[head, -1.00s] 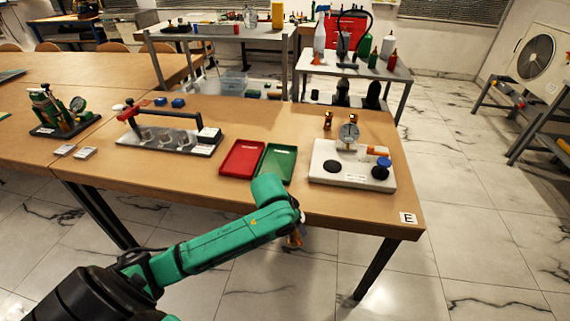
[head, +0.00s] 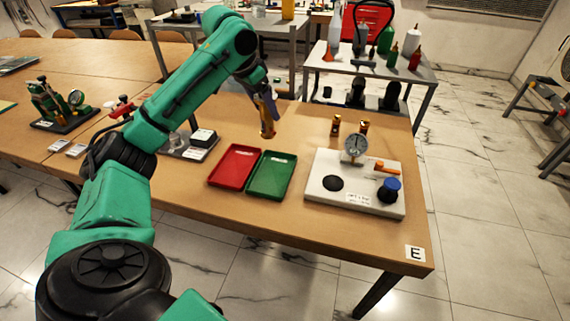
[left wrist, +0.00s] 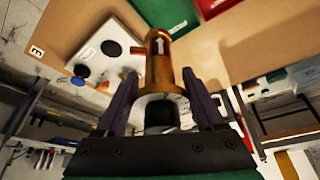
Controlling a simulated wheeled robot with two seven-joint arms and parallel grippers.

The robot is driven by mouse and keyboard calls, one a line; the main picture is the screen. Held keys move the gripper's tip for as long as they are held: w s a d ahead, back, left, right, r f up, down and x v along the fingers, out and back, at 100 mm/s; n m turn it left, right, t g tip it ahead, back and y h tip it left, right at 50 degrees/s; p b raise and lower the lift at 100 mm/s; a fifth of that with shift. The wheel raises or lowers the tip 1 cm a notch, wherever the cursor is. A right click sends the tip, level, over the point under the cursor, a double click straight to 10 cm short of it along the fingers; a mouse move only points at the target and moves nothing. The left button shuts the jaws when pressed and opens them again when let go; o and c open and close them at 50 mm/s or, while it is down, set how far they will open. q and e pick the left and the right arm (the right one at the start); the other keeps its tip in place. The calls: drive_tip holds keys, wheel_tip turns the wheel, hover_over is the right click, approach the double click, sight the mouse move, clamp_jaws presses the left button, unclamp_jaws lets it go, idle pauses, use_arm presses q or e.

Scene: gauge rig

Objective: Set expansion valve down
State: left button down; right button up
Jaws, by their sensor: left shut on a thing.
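My left gripper (head: 266,108) is shut on a brass expansion valve (head: 267,129) and points down over the table behind the trays. In the left wrist view the valve (left wrist: 160,66) sits between the two fingers (left wrist: 160,108), with a white arrow label on its brass body. I cannot tell whether its lower end touches the table. Two similar brass valves, one on the left (head: 336,125) and one on the right (head: 364,126), stand behind the white gauge rig (head: 325,190). My right gripper is not in view.
A red tray (head: 234,166) and a green tray (head: 271,176) lie empty in front of the held valve. The rig carries a dial gauge (head: 355,146), an orange lever and a blue knob (head: 390,187). Bare tabletop lies between the held valve and the standing valves.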

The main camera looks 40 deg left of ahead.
sight(265, 136)
use_arm(q)
drive_tip(key=shift+w, duration=0.7)
drive_tip(key=shift+f+b, duration=0.35)
drive_tip(key=shift+f, duration=0.6)
drive_tip(key=f, duration=0.2)
drive_tip(key=s+f, duration=0.1)
drive_tip(key=f, duration=0.2)
drive_tip(key=s+f+b, duration=0.1)
drive_tip(key=f, duration=0.1)
drive_tip(key=shift+a+f, duration=0.1)
drive_tip(key=shift+f, duration=0.15)
drive_tip(key=f, duration=0.9)
drive_tip(key=shift+w+f, duration=0.3)
drive_tip(key=shift+w, duration=0.1)
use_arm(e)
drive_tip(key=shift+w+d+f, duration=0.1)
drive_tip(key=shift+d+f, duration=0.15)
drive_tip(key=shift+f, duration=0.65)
use_arm(q)
unclamp_jaws()
drive_tip(key=shift+r, duration=0.1)
